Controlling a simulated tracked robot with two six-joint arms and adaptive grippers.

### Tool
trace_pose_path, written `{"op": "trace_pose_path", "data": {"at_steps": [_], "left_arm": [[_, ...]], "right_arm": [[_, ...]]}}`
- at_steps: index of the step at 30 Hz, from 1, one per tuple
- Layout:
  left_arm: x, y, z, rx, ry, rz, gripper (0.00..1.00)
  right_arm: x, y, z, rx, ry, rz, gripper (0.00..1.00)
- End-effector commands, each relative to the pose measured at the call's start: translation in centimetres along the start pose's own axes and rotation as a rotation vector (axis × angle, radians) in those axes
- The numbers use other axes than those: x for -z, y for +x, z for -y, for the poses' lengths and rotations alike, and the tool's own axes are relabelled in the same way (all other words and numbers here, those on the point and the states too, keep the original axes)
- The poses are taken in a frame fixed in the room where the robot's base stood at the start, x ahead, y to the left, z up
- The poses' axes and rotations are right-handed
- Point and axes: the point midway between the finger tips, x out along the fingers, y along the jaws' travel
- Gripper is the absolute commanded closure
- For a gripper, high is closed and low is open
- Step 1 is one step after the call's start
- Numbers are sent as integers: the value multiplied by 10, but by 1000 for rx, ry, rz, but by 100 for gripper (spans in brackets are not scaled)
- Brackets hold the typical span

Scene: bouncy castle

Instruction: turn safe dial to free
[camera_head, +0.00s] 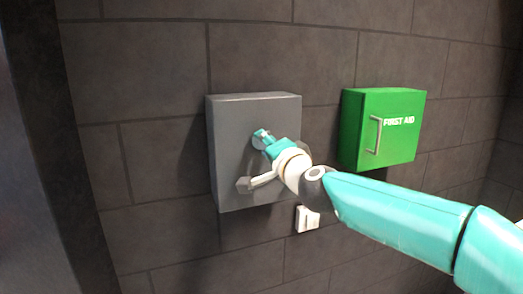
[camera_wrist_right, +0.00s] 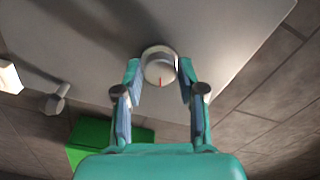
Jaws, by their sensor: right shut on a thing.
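A grey safe (camera_head: 228,160) is fixed on the dark block wall, and its front face also fills the top of the right wrist view (camera_wrist_right: 230,40). A round dial (camera_wrist_right: 159,66) with a red mark at its lower edge sits on the safe door. My right gripper (camera_head: 263,138) reaches the safe from the right, its two fingers (camera_wrist_right: 160,78) on either side of the dial and shut on it. The safe's handle (camera_head: 243,185) shows at the lower left of the door and also in the wrist view (camera_wrist_right: 54,103). My left gripper is in neither view.
A green first aid box (camera_head: 392,125) with a pale handle hangs on the wall to the right of the safe. A small white wall fitting (camera_head: 307,219) is below the safe. The wall left of the safe is clear.

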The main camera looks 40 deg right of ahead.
Motion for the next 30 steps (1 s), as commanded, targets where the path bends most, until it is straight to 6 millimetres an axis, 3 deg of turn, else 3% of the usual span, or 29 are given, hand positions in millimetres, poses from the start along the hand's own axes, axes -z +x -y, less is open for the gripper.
{"op": "trace_pose_path", "data": {"at_steps": [15, 30], "left_arm": [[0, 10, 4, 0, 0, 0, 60], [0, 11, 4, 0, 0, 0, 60]], "right_arm": [[2, 0, 1, 3, 357, -5, 96], [2, 0, 0, 2, 418, -5, 96]]}}
